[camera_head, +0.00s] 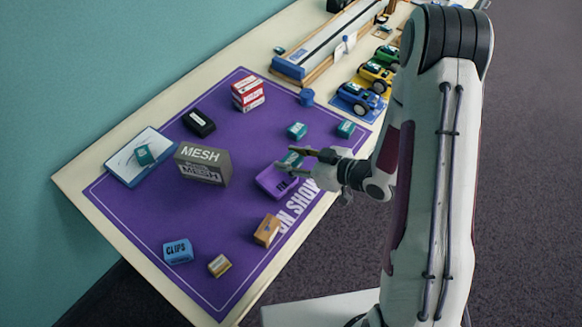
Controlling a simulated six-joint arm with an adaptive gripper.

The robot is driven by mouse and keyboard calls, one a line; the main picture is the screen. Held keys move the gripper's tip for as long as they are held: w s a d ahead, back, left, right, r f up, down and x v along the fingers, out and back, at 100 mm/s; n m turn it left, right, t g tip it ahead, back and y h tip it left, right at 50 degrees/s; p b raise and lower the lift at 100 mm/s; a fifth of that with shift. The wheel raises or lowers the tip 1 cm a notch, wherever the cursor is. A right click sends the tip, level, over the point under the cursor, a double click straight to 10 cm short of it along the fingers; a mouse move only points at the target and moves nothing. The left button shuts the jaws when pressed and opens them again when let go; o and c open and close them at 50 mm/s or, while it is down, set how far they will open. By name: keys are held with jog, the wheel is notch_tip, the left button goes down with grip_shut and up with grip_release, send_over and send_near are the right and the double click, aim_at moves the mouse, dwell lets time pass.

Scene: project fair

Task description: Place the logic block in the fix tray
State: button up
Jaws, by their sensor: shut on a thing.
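My gripper (287,158) is shut on a small teal block (292,159), just above or at the far edge of a purple tray (272,184). Whether the block touches the tray is hard to tell. The purple tray has partly hidden white lettering. A blue-rimmed pale tray (122,168) lies at the left with another teal block (144,155) in it. Two more teal blocks, one (297,131) and another (346,129), sit beyond the gripper on the purple mat. Block labels are too small to read, so I cannot tell which is the logic block or which is the fix tray.
The purple mat (150,235) bears a grey MESH box (203,164), a black box (199,123), red-and-white boxes (248,94), a blue CLIPS box (178,252) and tan boxes (267,230). Toy cars (358,98) and a wooden track (325,45) stand at the back.

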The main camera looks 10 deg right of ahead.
jog(key=shift+f, duration=2.05)
jog(key=shift+f, duration=0.2)
jog(key=o, duration=1.1)
jog(key=shift+r, duration=0.1)
jog(key=shift+d+r, duration=0.1)
jog(key=shift+r, duration=0.05)
jog(key=shift+v, duration=5.95)
jog(key=shift+s, duration=0.1)
